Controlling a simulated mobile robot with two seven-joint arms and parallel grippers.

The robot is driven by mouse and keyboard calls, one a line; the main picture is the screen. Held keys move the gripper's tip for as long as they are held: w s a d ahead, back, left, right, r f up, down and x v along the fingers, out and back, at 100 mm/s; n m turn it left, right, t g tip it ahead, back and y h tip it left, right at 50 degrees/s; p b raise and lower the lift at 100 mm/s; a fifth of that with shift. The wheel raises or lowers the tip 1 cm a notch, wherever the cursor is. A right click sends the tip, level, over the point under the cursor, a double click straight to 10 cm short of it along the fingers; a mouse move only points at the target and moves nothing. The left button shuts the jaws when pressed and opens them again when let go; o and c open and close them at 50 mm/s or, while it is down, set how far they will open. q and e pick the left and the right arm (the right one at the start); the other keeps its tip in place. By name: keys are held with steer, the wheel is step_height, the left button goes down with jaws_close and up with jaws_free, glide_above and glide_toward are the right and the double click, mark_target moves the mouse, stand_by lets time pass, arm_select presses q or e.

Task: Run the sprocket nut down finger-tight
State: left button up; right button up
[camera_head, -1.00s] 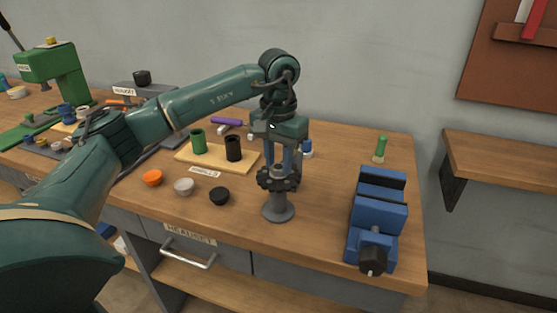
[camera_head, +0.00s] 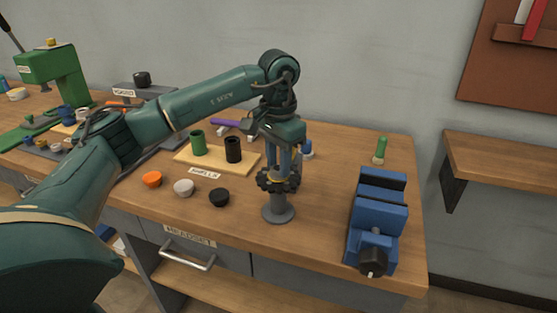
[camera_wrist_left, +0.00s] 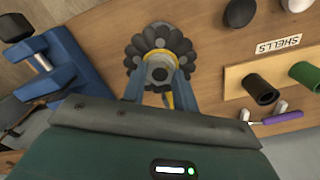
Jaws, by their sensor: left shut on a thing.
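The dark, lobed sprocket (camera_head: 279,181) sits level on top of a grey round-footed stand (camera_head: 278,212) on the bench. It also shows from above in the left wrist view (camera_wrist_left: 143,43). My left gripper (camera_head: 279,172) points straight down over it. In the left wrist view, its two blue fingers (camera_wrist_left: 160,78) are shut on the small grey sprocket nut (camera_wrist_left: 158,70) at the sprocket's centre. A yellow part shows around and below the nut. The fingers hide much of the nut in the head view, and I cannot tell whether it is fully seated. My right gripper is out of view.
A blue vise (camera_head: 378,215) stands to the right. A board with a green shell (camera_head: 198,142) and a black shell (camera_head: 233,149) lies behind left. Orange, grey and black cups (camera_head: 219,197) sit to the left. A green-handled piece (camera_head: 380,149) stands behind the vise.

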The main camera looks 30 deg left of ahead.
mark_target(278, 168)
arm_select(q)
steer(key=o, duration=0.7)
steer(key=shift+r, duration=0.35)
steer(key=shift+c, duration=0.2)
steer(key=o, duration=0.3)
steer(key=shift+f, duration=0.2)
step_height(278, 168, up, 13)
steer(key=shift+r+p, duration=0.15)
steer(key=shift+p, duration=0.55)
